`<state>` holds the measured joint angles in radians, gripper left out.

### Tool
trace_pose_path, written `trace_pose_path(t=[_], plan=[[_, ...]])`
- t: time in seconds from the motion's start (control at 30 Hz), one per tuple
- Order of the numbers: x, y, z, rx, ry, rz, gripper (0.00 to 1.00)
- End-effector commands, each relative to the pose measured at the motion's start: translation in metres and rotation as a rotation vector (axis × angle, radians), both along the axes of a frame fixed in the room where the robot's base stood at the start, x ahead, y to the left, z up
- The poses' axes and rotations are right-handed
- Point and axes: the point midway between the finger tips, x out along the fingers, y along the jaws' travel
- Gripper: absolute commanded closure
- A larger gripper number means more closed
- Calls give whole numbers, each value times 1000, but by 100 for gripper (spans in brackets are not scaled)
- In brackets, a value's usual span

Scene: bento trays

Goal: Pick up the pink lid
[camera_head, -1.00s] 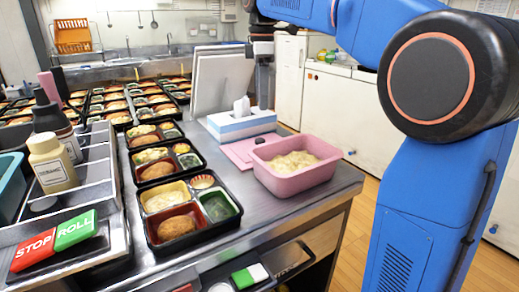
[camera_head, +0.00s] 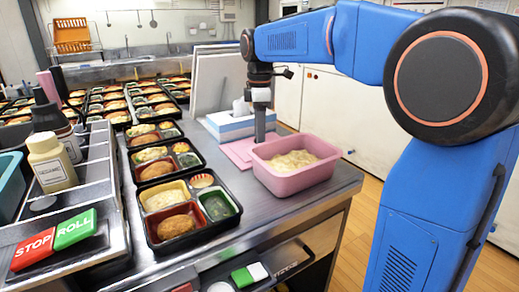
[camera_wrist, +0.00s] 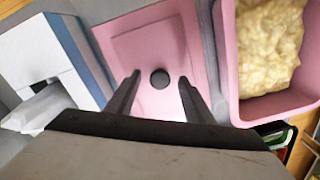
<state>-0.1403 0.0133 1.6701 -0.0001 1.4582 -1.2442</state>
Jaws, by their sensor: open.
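The pink lid (camera_head: 236,151) lies flat on the steel counter, between the tissue box and the pink container. In the wrist view the lid (camera_wrist: 128,45) shows a raised panel and a round dark knob (camera_wrist: 159,78). My gripper (camera_head: 260,140) points down over the lid. In the wrist view its two fingers (camera_wrist: 158,84) are apart, one on each side of the knob, with nothing held between them. I cannot tell how far the fingertips are above the lid. Part of the lid is hidden behind my gripper and the container.
The pink container (camera_head: 292,182) with pale yellow food stands close right of the lid. A blue and white tissue box (camera_head: 240,127) is close on the other side. Black bento trays (camera_head: 150,221) fill the counter's left. White boards (camera_head: 213,80) stand upright behind.

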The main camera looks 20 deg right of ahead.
Motion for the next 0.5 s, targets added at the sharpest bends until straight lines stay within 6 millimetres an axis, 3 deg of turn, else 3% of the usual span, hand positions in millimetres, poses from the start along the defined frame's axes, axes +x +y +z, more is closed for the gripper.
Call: trace_pose_path(t=[0.3, 0.5], plan=[[0, 0, -5, 0, 0, 0, 52], [0, 0, -5, 0, 0, 0, 100]])
